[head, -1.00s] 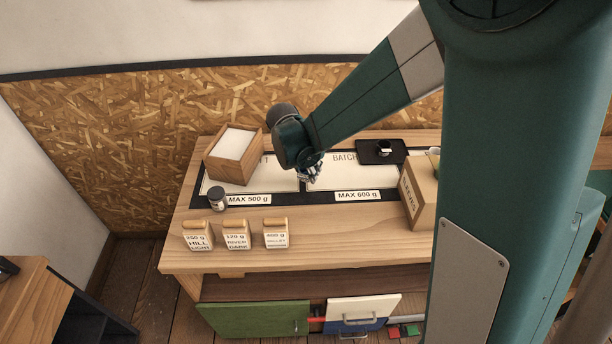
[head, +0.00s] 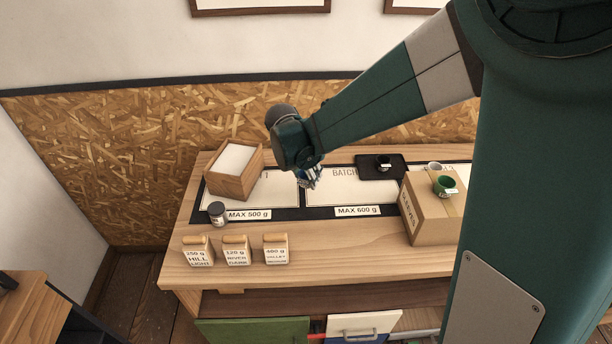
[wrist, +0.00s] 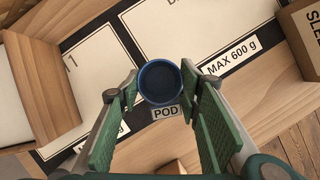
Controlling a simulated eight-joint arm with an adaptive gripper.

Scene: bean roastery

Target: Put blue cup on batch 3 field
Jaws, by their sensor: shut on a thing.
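The blue cup (wrist: 160,84) is between the fingertips of my gripper (wrist: 161,88) in the wrist view, with a "POD" tag below it. My gripper is shut on it. In the head view my gripper (head: 311,180) is over the mat, near the divider between the first two batch fields; the cup is mostly hidden there. The middle field (head: 340,192) reads "BATCH" and "MAX 600 g". The batch 3 field cannot be made out clearly; the right end of the mat is largely hidden behind a cardboard box and my own body.
A wooden box (head: 233,184) covers part of the left field. A dark jar (head: 217,210) stands by "MAX 500 g". A dark tray (head: 366,170) holds a black cup (head: 383,164). The cardboard box (head: 425,218), a green cup (head: 445,186) and a white cup (head: 434,167) are at right.

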